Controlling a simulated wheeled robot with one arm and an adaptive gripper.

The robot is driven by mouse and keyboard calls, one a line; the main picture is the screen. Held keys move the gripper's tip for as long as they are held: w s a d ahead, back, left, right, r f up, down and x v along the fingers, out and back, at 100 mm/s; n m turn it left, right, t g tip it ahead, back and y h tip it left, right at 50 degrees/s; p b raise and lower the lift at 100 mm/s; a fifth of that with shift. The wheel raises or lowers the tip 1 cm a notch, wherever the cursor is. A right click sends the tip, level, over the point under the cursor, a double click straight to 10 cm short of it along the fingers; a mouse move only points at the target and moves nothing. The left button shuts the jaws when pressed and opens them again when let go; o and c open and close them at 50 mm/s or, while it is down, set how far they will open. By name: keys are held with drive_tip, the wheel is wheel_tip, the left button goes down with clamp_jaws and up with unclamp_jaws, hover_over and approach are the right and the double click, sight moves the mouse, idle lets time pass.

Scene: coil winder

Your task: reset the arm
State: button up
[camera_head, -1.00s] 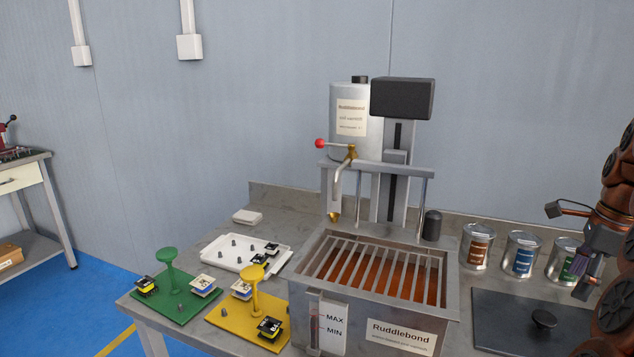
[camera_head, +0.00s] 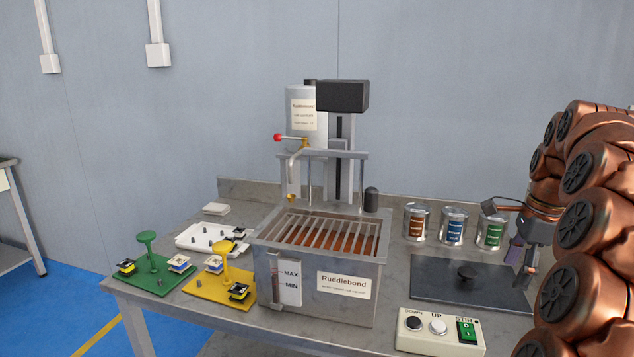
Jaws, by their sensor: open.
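My arm is folded at the right side of the head view. My gripper (camera_head: 525,266) points down at its lower end, in front of the wall and by the right end of the dark plate. It is open, and I see nothing between its fingers. A small part on a bracket sticks out to the left of the wrist, near the cans.
A varnish tank (camera_head: 335,305) with a grate stands mid-bench. Three cans (camera_head: 453,227) stand behind a dark lid plate (camera_head: 440,283). A control box (camera_head: 440,332) is at the front. Green (camera_head: 160,282) and yellow (camera_head: 215,292) plates and a white tray (camera_head: 195,238) lie left.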

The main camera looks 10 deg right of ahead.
drive_tip(key=a+n, duration=0.2)
drive_tip(key=a, duration=0.2)
drive_tip(key=a+f+n, duration=0.1)
drive_tip(key=a+n, duration=0.1)
drive_tip(key=a, duration=0.2)
drive_tip(key=a+n, duration=0.2)
drive_tip(key=a, duration=0.2)
drive_tip(key=shift+w+a+f+n+g, duration=0.15)
drive_tip(key=shift+f+n+g, duration=0.15)
drive_tip(key=shift+f+g, duration=0.1)
drive_tip(key=s+a+f+n+g, duration=0.1)
drive_tip(key=s+a+f+n, duration=0.25)
drive_tip(key=a+n, duration=0.55)
drive_tip(key=s+a+f+n+g, duration=0.1)
drive_tip(key=s+a+f+n, duration=0.25)
drive_tip(key=s, duration=0.25)
drive_tip(key=s+a+f+n+h, duration=0.1)
drive_tip(key=s+a+f+n, duration=0.15)
drive_tip(key=s+a, duration=0.3)
drive_tip(key=s+a+f+n+g, duration=0.1)
drive_tip(key=s+a+f+n, duration=0.25)
drive_tip(key=s, duration=0.35)
wheel_tip(320, 180, up, 23)
drive_tip(key=t+p, duration=0.1)
drive_tip(key=p, duration=2)
drive_tip(key=shift+s+d+f+m+p, duration=0.15)
drive_tip(key=shift+s+m+p, duration=0.2)
drive_tip(key=shift+s, duration=0.1)
